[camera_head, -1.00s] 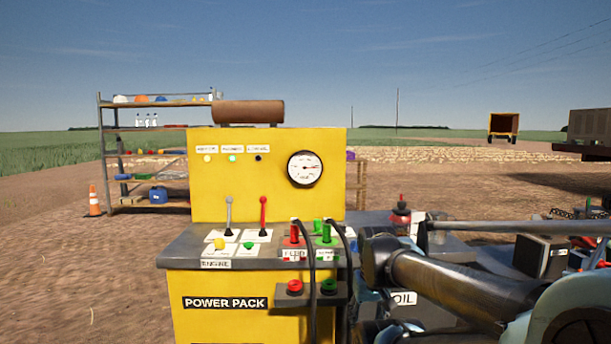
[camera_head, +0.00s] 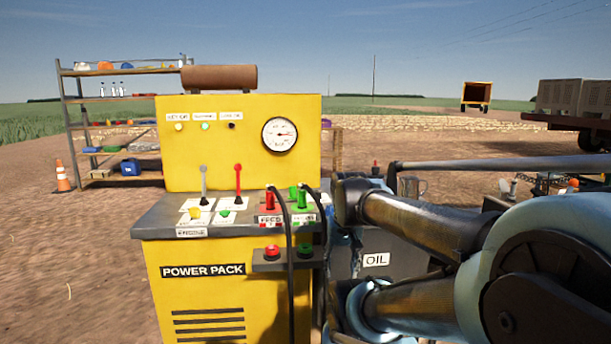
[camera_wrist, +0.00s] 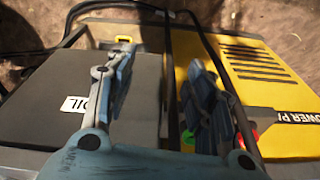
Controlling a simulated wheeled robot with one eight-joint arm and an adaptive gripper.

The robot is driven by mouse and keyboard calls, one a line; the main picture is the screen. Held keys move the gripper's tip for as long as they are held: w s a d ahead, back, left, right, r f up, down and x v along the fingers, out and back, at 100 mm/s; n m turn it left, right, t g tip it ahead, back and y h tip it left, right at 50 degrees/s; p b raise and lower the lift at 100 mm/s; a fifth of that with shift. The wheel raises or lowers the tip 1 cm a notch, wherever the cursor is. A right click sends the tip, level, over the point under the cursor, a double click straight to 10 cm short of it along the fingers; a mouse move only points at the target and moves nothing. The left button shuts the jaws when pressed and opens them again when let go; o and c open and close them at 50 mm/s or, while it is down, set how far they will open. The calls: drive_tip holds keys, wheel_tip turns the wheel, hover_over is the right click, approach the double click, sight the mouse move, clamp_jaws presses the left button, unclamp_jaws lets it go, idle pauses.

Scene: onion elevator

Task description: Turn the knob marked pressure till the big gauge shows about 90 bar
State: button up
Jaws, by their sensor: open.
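The big gauge (camera_head: 280,134) is a round white dial on the yellow panel (camera_head: 210,165) of the power pack. Its needle points to the right; the figures are too small to read. I cannot make out a knob marked pressure in either view. My gripper (camera_wrist: 158,62) is open and empty in the wrist view, its two fingers apart above black hoses. The OIL box (camera_wrist: 75,105) is on the left there and the yellow power pack (camera_wrist: 265,85) on the right. In the head view my arm covers the space right of the power pack.
A grey lever (camera_head: 204,184) and a red lever (camera_head: 238,182) stand on the power pack's ledge. Red (camera_head: 270,201) and green (camera_head: 302,199) couplings with black hoses (camera_head: 290,265) are at its right end. The OIL box (camera_head: 376,258) stands close beside. Shelves (camera_head: 68,115) are behind left.

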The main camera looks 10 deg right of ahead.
drive_tip(key=w+r+m, duration=0.6)
drive_tip(key=w+r, duration=0.2)
drive_tip(key=r, duration=0.2)
wheel_tip(320, 180, up, 15)
drive_tip(key=m+g, duration=0.2)
drive_tip(key=m, duration=1.7)
hover_over(318, 191)
wheel_tip(318, 191, down, 17)
drive_tip(key=shift+w+r, duration=0.1)
drive_tip(key=c, duration=1.1)
